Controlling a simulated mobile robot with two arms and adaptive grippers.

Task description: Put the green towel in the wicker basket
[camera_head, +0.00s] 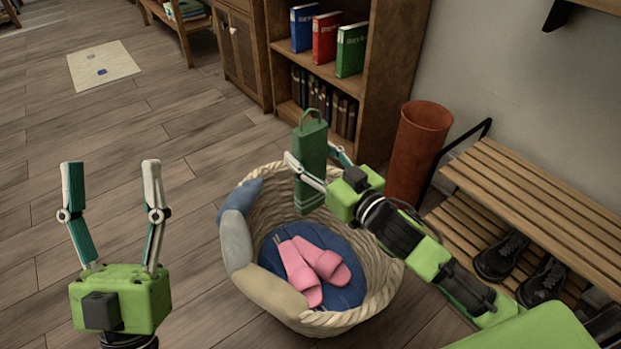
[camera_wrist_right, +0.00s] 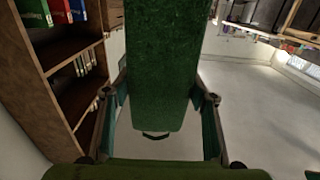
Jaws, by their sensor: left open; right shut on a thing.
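The green towel (camera_head: 312,150) is a long folded piece with a loop at its top. It hangs upright over the back part of the wicker basket (camera_head: 386,290). My right gripper (camera_head: 318,166) is shut on the towel, which also fills the middle of the right wrist view (camera_wrist_right: 162,70). The towel's lower end shows against the basket's inner back wall; whether it touches is unclear. My left gripper (camera_head: 110,190) is open and empty, left of the basket above the floor.
Pink slippers (camera_head: 312,268) lie on a blue cushion (camera_head: 345,295) inside the basket. A bookshelf (camera_head: 375,60) stands behind, with a brown bin (camera_head: 418,150) beside it. A slatted shoe rack (camera_head: 540,200) holds dark shoes at right.

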